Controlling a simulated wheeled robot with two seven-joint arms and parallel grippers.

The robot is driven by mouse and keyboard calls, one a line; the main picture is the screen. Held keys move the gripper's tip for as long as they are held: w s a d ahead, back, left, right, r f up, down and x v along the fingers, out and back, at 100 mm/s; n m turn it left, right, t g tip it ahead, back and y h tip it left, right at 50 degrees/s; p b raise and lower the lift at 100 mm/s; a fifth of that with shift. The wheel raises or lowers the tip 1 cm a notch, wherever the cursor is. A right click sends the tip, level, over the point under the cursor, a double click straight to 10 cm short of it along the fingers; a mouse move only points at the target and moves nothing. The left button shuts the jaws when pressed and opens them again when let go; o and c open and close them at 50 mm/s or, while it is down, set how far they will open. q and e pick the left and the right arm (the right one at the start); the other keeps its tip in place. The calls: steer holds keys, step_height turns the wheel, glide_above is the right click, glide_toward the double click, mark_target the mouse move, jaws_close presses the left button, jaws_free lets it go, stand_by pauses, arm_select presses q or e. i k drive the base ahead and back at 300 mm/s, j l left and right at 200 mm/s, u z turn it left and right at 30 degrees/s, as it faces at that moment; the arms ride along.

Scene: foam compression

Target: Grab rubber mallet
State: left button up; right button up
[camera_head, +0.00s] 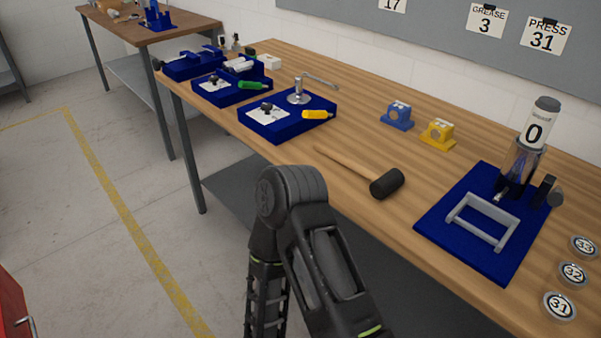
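A rubber mallet (387,183) with a black cylindrical head and a light wooden handle lies on the wooden workbench (360,95). Its head is close to the bench's front edge, and its handle points back and to the left. Nothing is touching the mallet. A black arm of mine is bent in the lower middle of the view, in front of the bench, with its bend just below and left of the mallet. Neither of my grippers shows in the view.
Left of the mallet, blue trays (283,128) hold small parts and tools. Behind it stand a blue block (397,115) and a yellow block (438,134). To the right, a blue mat (448,240) carries a grey frame and a labelled cylinder (536,124). Several round numbered discs (560,305) lie further right.

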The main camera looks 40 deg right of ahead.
mark_target(382, 186)
steer(key=z, duration=3.6)
steer(key=k+j, duration=0.1)
steer(key=j, duration=0.3)
steer(key=k+j, duration=0.15)
steer(key=j, duration=0.25)
steer(key=k+j, duration=0.1)
steer(key=j, duration=0.35)
